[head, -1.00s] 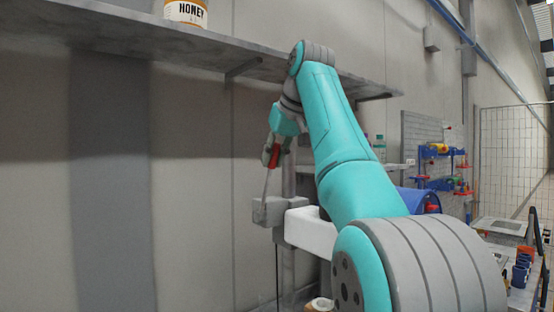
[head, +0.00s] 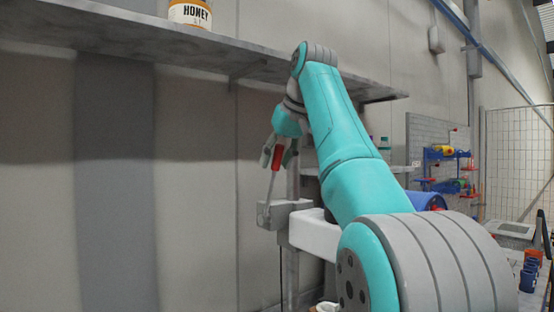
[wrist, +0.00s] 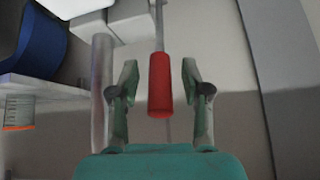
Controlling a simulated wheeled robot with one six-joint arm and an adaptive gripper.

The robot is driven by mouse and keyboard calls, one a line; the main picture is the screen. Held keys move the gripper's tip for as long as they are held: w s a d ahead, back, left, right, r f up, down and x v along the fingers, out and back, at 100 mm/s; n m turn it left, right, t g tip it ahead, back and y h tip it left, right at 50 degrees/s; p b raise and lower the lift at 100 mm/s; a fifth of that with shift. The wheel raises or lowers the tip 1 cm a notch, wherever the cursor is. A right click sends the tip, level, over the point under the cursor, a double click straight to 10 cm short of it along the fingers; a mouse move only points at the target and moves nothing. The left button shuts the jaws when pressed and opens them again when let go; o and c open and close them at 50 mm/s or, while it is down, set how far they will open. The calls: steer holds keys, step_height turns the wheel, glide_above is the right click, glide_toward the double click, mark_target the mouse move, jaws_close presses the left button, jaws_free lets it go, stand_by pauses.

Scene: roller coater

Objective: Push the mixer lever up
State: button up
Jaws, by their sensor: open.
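The mixer lever has a red handle (head: 278,157) on a thin metal rod that rises from a grey bracket (head: 270,214). It stands nearly upright with a slight tilt. In the wrist view the red handle (wrist: 160,85) lies between the two fingers of my gripper (wrist: 160,82). My gripper is open, with a gap visible on both sides of the handle. In the head view my gripper (head: 278,153) is at the handle's height, below the shelf.
A blue drum (wrist: 30,45) and a grey post (wrist: 102,85) stand beside the lever. The wall at left is bare.

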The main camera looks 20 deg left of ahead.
steer(key=v, duration=1.2)
